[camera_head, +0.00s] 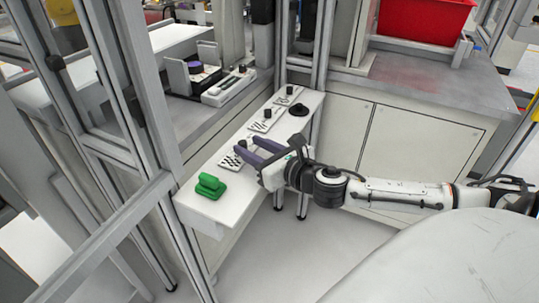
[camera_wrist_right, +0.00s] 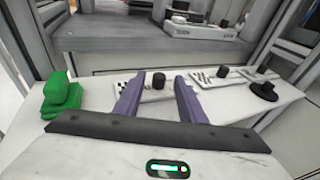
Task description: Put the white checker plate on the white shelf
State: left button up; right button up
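A white checker plate (camera_head: 230,161) with a black knob lies on a long, narrow white ledge (camera_head: 203,207). In the right wrist view the plate (camera_wrist_right: 152,96) shows partly between the purple fingers, with its black knob (camera_wrist_right: 159,79) upright. My right gripper (camera_head: 247,145) is open, its two fingers apart on either side of the knob; I cannot tell whether they touch it. Two similar white patterned plates, the nearer one (camera_head: 260,126) and the farther one (camera_head: 282,101), lie farther along the ledge. My left gripper is out of view.
A green stacked block (camera_head: 210,187) sits at the ledge's near end, and a black round knob (camera_head: 298,109) at its far end. Metal frame posts (camera_head: 143,85) stand left. A grey counter with a white device (camera_head: 228,88) lies behind. A red bin (camera_head: 425,18) is at upper right.

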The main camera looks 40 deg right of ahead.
jog(key=s+r, duration=0.1)
jog(key=s, duration=0.6)
jog(key=shift+s+r+p, duration=0.35)
jog(key=shift+p, duration=0.05)
